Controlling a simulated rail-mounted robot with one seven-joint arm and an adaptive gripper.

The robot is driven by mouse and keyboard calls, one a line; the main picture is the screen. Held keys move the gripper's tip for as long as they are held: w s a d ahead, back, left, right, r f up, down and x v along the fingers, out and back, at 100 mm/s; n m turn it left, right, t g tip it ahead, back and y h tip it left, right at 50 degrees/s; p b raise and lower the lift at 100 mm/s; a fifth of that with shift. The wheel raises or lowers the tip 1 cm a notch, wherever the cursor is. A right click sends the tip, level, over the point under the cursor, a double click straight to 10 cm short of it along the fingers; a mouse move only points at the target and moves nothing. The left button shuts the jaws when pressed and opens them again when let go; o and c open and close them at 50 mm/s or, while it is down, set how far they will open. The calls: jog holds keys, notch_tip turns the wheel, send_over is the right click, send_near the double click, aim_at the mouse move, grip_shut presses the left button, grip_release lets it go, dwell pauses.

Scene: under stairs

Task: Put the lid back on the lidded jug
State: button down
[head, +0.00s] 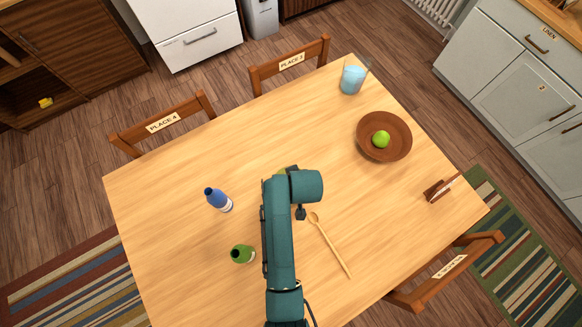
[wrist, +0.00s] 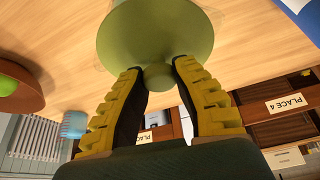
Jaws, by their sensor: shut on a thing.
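My gripper (wrist: 158,72) is shut on the knob of a round olive-green lid (wrist: 155,30) in the wrist view. The knob sits between the yellow-and-black fingers, with the disc beyond the fingertips. In the head view my arm hides the gripper and most of the lid; a sliver of green (head: 282,171) shows beside it. A light-blue jug (head: 352,79) with a clear rim stands upright at the table's far right corner, well apart from my gripper. It also shows in the wrist view (wrist: 74,125). No lid is on it.
A brown bowl (head: 398,146) holds a green fruit (head: 381,139), right of my arm. A blue bottle (head: 217,200) and a green bottle (head: 242,254) are to the left. A wooden spoon (head: 331,247) and a small brown holder (head: 440,188) are to the right. The table's far middle is clear.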

jog(key=shift+f, duration=0.15)
jog(key=shift+c, duration=1.7)
grip_release()
notch_tip(320, 180, up, 6)
jog(key=p, duration=0.6)
